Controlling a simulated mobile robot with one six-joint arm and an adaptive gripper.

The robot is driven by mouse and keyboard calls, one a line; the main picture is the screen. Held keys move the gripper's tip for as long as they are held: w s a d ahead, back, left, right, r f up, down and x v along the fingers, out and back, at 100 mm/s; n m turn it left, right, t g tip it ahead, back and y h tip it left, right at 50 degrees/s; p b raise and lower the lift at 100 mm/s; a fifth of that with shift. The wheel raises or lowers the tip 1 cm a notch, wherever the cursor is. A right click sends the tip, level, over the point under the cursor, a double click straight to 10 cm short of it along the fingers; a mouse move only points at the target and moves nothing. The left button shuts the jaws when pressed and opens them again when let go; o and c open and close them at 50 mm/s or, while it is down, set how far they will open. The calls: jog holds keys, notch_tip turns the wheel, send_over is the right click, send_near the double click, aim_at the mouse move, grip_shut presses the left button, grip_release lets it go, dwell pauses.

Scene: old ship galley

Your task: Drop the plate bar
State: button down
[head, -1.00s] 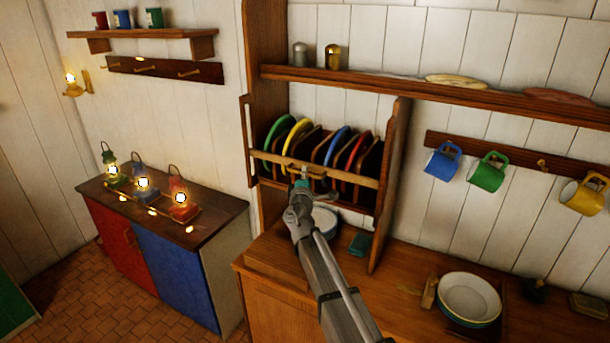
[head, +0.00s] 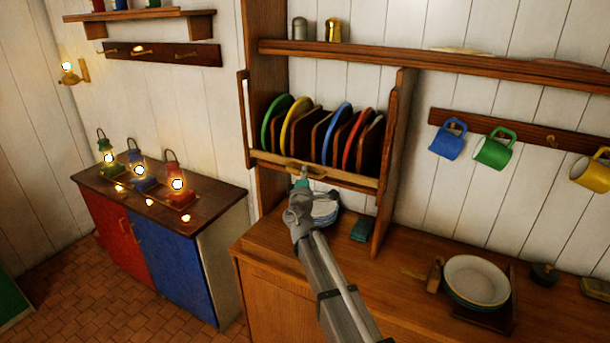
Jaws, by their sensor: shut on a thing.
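The plate bar (head: 345,177) is a light wooden rail across the front of the plate rack (head: 393,150). It lies low, at the foot of the plates, and has a small handle (head: 293,168) near its middle. My gripper (head: 304,172) is at this handle and is shut on the bar; its fingertips are small in the picture and partly merge with the handle. Behind the bar stand a green plate (head: 272,118), a yellow plate (head: 290,122), a blue plate (head: 331,133) and a red plate (head: 352,142), upright between brown dividers.
Below the rack, dishes (head: 326,207) and a dark green block (head: 362,229) sit on the counter (head: 285,252). A plate stack (head: 476,280) stands at right. Mugs hang on a peg rail (head: 440,117). Lit lanterns (head: 177,184) stand on the left cabinet (head: 225,200).

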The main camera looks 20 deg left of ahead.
jog(key=shift+s+d+f, duration=0.1)
jog(key=shift+s+f, duration=0.05)
jog(key=shift+s, duration=0.05)
jog(key=c, duration=0.6)
grip_release()
jog(key=shift+w+f, duration=0.1)
jog(key=shift+w, duration=0.05)
jog(key=shift+c, duration=0.2)
jog(key=shift+r, duration=0.2)
notch_tip(320, 180, up, 20)
jog(key=p, duration=2.1)
jog(key=b+v, duration=0.3)
jog(key=v, duration=1.1)
jog(key=w+d+f+m+g+h+b, duration=0.1)
jog(key=w+d+f+m+g, duration=0.1)
jog(key=d, duration=0.6)
jog(key=w+d+f+m+g+h+b, duration=0.1)
jog(key=w+d+f+m, duration=0.2)
jog(key=d+f, duration=0.4)
jog(key=w+d+f+m+g+h+b, duration=0.2)
jog(key=d+f, duration=0.3)
jog(key=d, duration=0.5)
jog(key=shift+w+d+m+g, duration=0.3)
jog(key=shift+w+m, duration=0.1)
jog(key=shift+w, duration=0.45)
